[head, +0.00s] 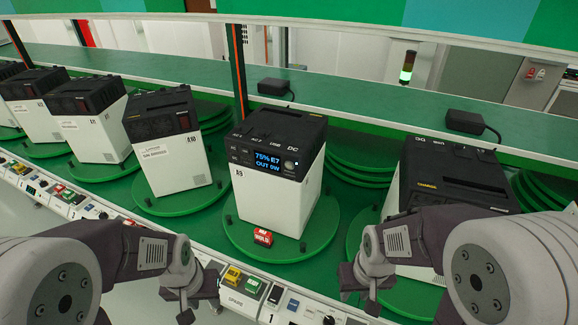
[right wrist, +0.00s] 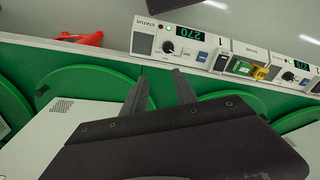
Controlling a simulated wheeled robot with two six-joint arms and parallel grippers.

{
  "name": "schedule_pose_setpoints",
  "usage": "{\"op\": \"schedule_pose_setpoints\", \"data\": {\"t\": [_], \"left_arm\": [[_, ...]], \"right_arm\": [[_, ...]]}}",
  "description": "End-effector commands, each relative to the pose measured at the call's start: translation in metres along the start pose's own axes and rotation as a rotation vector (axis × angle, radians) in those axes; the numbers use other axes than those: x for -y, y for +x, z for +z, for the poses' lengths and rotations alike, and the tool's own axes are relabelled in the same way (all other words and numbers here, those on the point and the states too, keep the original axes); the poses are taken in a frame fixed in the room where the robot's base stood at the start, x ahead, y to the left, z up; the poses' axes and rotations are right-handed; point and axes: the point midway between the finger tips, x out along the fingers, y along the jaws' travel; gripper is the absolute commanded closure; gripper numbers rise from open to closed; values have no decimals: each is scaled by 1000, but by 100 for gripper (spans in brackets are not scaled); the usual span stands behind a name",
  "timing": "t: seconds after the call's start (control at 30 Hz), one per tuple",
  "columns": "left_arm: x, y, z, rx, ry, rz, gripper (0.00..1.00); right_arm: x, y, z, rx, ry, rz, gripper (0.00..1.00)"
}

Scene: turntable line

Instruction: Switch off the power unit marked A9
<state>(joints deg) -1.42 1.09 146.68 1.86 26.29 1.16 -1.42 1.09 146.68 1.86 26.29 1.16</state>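The power unit marked A9 (head: 262,190) stands upright on a green turntable (head: 252,247) at the centre of the head view. It has a white body and a black top. Its blue screen (head: 273,164) is lit and reads 75% E7, OUT 0W. A round button (head: 290,165) sits right of the screen. My left gripper (head: 190,300) is in front of the unit, lower left and apart from it; its fingers are unclear. My right gripper (head: 362,292) is lower right of the unit, apart from it. In the right wrist view its fingers (right wrist: 160,88) are spread and empty.
A red block (head: 263,237) lies at the unit's front foot. Other units stand either side, including A10 (head: 165,145) and one at right (head: 455,170). A control rail (head: 290,303) with buttons runs along the front. A shelf (head: 345,98) runs behind.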

Motion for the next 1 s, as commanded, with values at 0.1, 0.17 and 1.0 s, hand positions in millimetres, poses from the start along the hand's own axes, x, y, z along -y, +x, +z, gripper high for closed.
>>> {"op": "schedule_pose_setpoints", "data": {"t": [0.1,0.17,1.0], "left_arm": [[0,0,0,0,0,0,64],[0,0,0,0,0,0,64],[0,0,0,0,0,0,64]], "right_arm": [[0,0,0,0,0,0,100],[0,0,0,0,0,0,100],[0,0,0,0,0,0,100]]}}
